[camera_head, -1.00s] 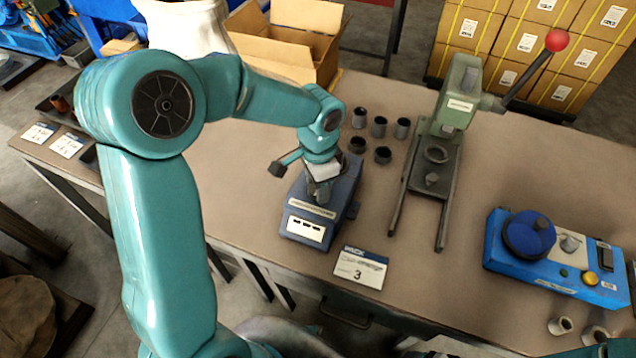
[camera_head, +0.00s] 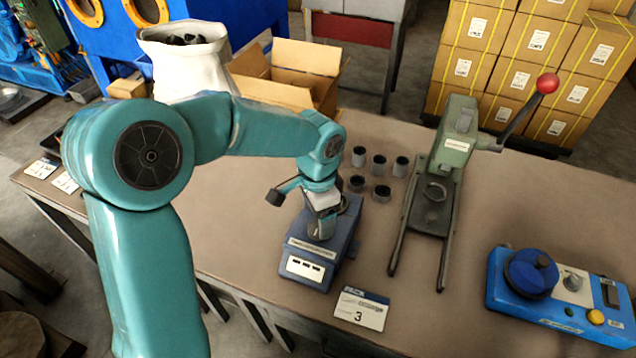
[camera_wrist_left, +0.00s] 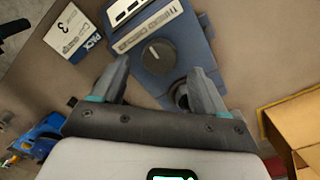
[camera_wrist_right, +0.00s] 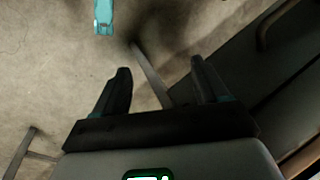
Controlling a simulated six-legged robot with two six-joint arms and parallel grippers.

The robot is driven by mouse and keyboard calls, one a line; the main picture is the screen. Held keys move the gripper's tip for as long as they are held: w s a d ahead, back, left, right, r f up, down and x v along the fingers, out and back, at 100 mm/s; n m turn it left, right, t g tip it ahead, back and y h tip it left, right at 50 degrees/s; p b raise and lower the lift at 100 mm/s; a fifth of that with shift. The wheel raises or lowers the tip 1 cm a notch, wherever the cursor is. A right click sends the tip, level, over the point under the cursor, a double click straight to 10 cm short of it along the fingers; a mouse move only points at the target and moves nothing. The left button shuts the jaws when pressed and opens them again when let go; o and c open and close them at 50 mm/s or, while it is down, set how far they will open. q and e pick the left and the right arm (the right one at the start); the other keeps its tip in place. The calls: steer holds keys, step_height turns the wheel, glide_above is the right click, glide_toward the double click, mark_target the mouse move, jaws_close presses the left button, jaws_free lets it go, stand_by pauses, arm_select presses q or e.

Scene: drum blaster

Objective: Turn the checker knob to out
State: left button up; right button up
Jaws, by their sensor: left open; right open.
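The thread checker (camera_head: 300,258) is a blue-grey box with a labelled, three-window front, on the bench in the head view. In the left wrist view the checker (camera_wrist_left: 170,22) shows its dark round knob (camera_wrist_left: 158,56) with a pale pointer line. My left gripper (camera_head: 318,232) is over the checker in the head view and hides the knob there. In the left wrist view my left gripper (camera_wrist_left: 158,72) is open, its fingers either side of the knob and apart from it. My right gripper (camera_wrist_right: 162,75) is open and empty above the concrete floor.
A white card marked 3 (camera_head: 361,309) lies in front of the checker. Several dark cups (camera_head: 378,165) stand behind it. A green lever press (camera_head: 455,140) and a blue dial unit (camera_head: 545,285) are to the right. An open carton (camera_head: 300,65) stands at the back.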

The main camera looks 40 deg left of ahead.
arm_select(q)
step_height(320, 180, up, 13)
steer(key=p, duration=0.1)
stand_by(0.5)
